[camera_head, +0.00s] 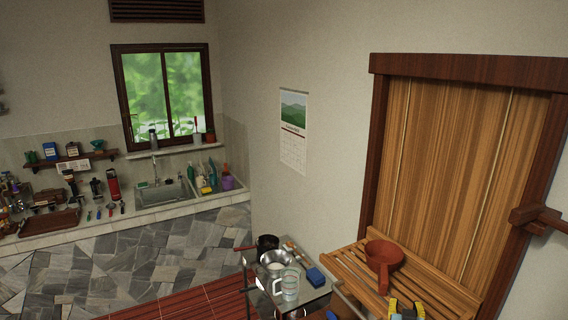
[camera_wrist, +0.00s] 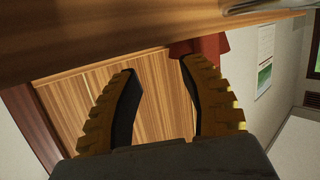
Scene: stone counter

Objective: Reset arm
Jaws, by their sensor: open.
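My gripper (camera_wrist: 155,72) shows in the wrist view with its two yellow and black fingers spread apart and nothing between them. In the head view my gripper (camera_head: 406,307) is at the bottom edge, beside the slatted wooden shelf, and only its yellow fingertips show. A reddish-brown pan (camera_head: 384,258) sits on the slatted shelf (camera_head: 345,262), just above the fingertips in the picture. In the wrist view a red-brown part (camera_wrist: 212,45) shows behind the right finger. The rest of my arm is out of the head view.
A small table (camera_head: 317,294) left of the shelf holds a glass measuring cup (camera_head: 290,284), a metal bowl (camera_head: 275,262), a dark pot (camera_head: 267,243) and a blue sponge (camera_head: 315,276). A wooden door panel (camera_head: 445,150) stands behind the shelf. A counter with a sink (camera_head: 163,194) is far left.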

